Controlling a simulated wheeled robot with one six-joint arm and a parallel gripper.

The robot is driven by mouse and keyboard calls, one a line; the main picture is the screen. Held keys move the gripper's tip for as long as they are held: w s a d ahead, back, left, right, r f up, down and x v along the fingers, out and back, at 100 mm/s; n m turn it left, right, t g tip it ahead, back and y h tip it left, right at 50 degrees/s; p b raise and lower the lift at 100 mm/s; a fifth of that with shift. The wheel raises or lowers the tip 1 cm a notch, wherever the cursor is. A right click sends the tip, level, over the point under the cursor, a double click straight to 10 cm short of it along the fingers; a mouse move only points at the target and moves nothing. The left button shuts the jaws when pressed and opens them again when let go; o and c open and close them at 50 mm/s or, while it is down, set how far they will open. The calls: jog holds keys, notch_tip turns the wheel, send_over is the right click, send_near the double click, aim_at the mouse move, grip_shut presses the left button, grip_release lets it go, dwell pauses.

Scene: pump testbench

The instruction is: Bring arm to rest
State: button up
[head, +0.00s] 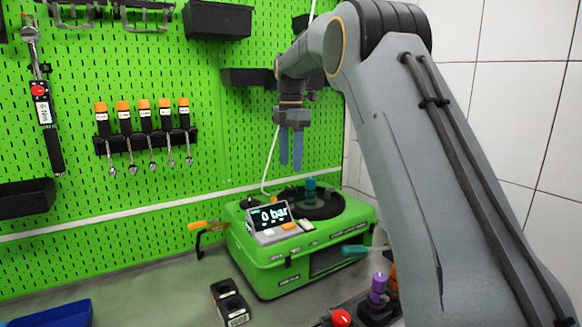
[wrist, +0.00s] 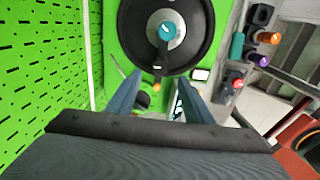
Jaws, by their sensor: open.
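My gripper (head: 291,148) hangs from my arm, fingers pointing down, above the green pump case (head: 280,272). In the wrist view my gripper (wrist: 152,97) shows two blue-grey fingers spread apart with nothing between them. The fingers are clear of the black round part (wrist: 205,30) on top of the case, which carries a teal knob (wrist: 168,30). In the head view the teal knob (head: 310,188) stands upright below and slightly right of the fingertips. My arm is raised and bent, and its large grey link covers part of the right side.
A display reading "0 bar" (head: 270,214) sits on the case. A green pegboard (head: 100,215) with orange-topped tools (head: 145,125) and a torque wrench (head: 45,110) stands behind. A black holder (head: 230,303), red button (head: 341,318) and purple-topped item (head: 378,285) are in front.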

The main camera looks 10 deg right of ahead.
jog(key=shift+f, duration=0.1)
jog(key=s+f+m, duration=0.3)
jog(key=s, duration=0.1)
jog(key=s+f+m+p, duration=0.1)
jog(key=s+f+m, duration=0.2)
jog(key=s, duration=0.1)
jog(key=s+f+m+t, duration=0.1)
jog(key=s+f+m, duration=0.1)
jog(key=s+m, duration=0.2)
jog(key=shift+s+a+f, duration=0.1)
jog(key=shift+s+f, duration=0.3)
jog(key=shift+s, duration=0.05)
jog(key=s+f+m+p, duration=0.1)
jog(key=s+f+m, duration=0.4)
jog(key=s, duration=0.6)
jog(key=s+f+m+t, duration=0.1)
jog(key=s+f+m, duration=0.4)
jog(key=s, duration=0.7)
jog(key=shift+f+m+p, duration=0.15)
jog(key=shift+m+p, duration=0.2)
jog(key=shift+m, duration=0.55)
